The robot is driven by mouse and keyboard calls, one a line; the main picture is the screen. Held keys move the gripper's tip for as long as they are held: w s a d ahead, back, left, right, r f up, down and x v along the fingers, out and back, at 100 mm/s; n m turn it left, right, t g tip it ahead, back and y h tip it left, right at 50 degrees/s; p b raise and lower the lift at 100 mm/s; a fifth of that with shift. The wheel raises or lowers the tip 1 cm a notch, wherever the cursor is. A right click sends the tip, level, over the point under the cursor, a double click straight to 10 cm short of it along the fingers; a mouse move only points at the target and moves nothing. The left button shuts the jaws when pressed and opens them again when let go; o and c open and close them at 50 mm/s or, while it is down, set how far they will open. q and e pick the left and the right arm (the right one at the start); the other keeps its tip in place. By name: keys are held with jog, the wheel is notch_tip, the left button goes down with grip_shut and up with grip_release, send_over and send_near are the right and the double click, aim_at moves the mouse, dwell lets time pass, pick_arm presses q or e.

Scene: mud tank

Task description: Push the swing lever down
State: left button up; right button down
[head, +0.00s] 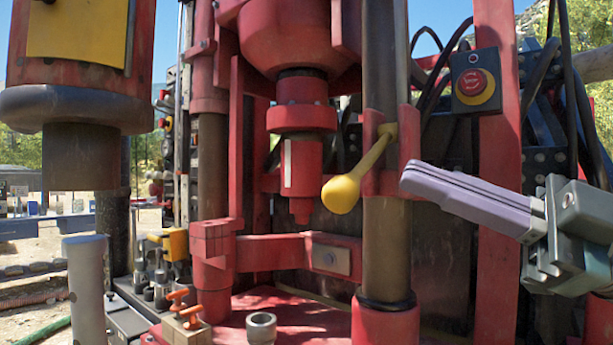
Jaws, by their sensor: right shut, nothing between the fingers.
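The swing lever (358,177) is yellow, with a round knob at its lower end. It slants down and to the left from a pivot on the red machine's right column. My right gripper (408,178) comes in from the right, with its light purple fingers shut and empty. Its tips appear a little to the right of the lever, at about knob height, with a visible gap in the picture. I cannot tell the difference in depth. My left gripper is not in view.
A red emergency stop button (473,83) sits on a box at upper right. The brown steel column (386,250) stands behind the lever. A red spindle (301,165) hangs left of it. A grey cylinder (87,285) and a small metal ring (261,327) stand low at left and centre.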

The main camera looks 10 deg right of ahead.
jog(key=shift+v, duration=1.5)
